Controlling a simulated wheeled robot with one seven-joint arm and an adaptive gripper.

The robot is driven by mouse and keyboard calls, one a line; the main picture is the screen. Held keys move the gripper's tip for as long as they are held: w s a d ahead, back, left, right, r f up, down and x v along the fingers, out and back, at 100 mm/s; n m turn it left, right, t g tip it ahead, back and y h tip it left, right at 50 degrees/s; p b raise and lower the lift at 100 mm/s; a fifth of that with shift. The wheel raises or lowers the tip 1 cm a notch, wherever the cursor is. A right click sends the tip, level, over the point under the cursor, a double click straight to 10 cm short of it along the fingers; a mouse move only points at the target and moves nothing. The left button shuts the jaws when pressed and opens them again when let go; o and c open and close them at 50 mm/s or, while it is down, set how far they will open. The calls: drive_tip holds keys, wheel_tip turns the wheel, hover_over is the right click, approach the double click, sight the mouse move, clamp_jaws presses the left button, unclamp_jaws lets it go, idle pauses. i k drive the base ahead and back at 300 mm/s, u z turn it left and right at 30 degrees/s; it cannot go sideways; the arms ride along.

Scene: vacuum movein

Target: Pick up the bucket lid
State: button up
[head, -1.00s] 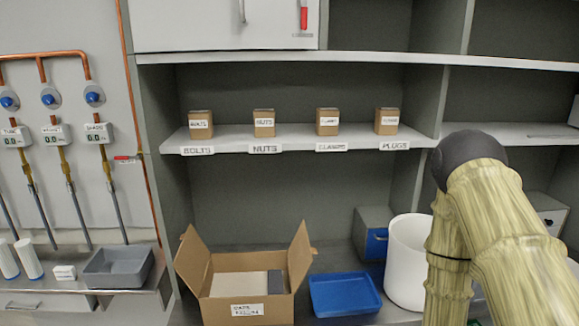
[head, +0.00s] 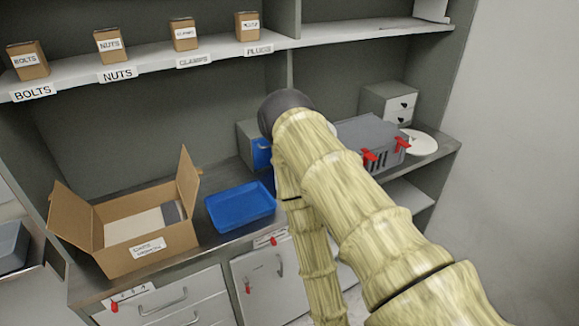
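A flat white round disc (head: 420,143), which looks like the bucket lid, lies on the counter at the right. Its left part is hidden behind a grey crate with red latches (head: 375,138). My arm crosses the middle of the head view, bending at a dark joint and running down out of the frame. My gripper is not in view. The white bucket is not visible now; my arm covers part of the counter.
A blue tray (head: 240,206) and an open cardboard box (head: 125,225) stand on the counter to the left. A small drawer unit (head: 388,104) stands behind the crate. Labelled boxes line the shelf above. A plain wall (head: 510,150) closes the right side.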

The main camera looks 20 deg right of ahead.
sight(422, 144)
drive_tip(key=z, duration=0.6)
drive_tip(key=k, duration=0.2)
drive_tip(key=z, duration=1)
